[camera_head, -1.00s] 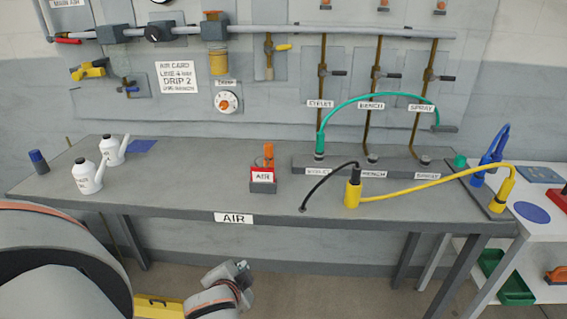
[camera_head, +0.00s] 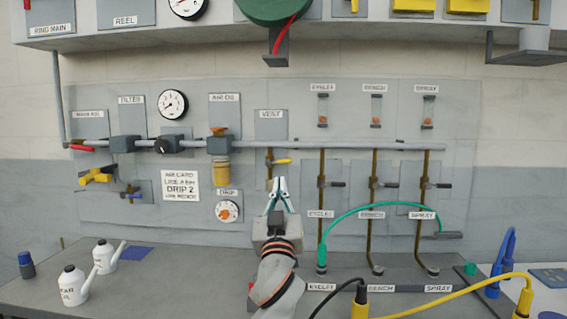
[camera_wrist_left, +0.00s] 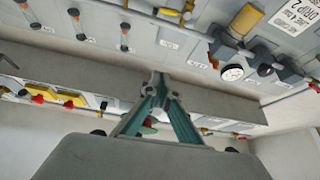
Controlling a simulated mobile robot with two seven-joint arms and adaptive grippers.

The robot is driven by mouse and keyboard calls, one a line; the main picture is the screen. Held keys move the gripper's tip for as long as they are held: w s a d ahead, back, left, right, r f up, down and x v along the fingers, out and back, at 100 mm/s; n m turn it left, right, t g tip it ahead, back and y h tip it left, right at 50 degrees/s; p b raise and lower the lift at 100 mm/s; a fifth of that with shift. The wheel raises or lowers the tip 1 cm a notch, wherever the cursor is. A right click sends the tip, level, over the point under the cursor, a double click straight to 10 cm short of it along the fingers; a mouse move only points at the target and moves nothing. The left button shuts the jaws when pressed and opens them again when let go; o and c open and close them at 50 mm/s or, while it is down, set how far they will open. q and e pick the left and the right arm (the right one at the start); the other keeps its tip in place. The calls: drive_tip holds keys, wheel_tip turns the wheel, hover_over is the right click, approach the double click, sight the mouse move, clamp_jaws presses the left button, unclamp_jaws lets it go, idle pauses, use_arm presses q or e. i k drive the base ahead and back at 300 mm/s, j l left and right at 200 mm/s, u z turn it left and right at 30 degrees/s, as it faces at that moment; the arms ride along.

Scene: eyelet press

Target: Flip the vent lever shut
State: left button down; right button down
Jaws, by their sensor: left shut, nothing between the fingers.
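The vent lever (camera_head: 282,161) is a small yellow handle on a brass valve below the VENT label (camera_head: 270,114). It points right, roughly level, across the upright brass pipe. My left gripper (camera_head: 279,181) points up in front of the panel, just below the lever in the picture. Its green-sided fingers are shut and empty. I see no clear contact with the lever, and the depth gap is hard to judge. The left wrist view shows the shut fingers (camera_wrist_left: 160,80) at its centre, with the panel upside down behind. My right gripper is out of view.
A green hose (camera_head: 375,207) arches over the bench right of my gripper. Several dark-handled valves (camera_head: 331,184) stand right of the vent. The oiler with its yellow bowl (camera_head: 216,170) and the drip dial (camera_head: 228,212) are to the left. A shelf overhangs the panel.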

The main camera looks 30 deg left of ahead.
sight(268, 163)
drive_tip(key=i+j, duration=0.7)
drive_tip(key=j, duration=0.25)
drive_tip(key=l+z, duration=0.05)
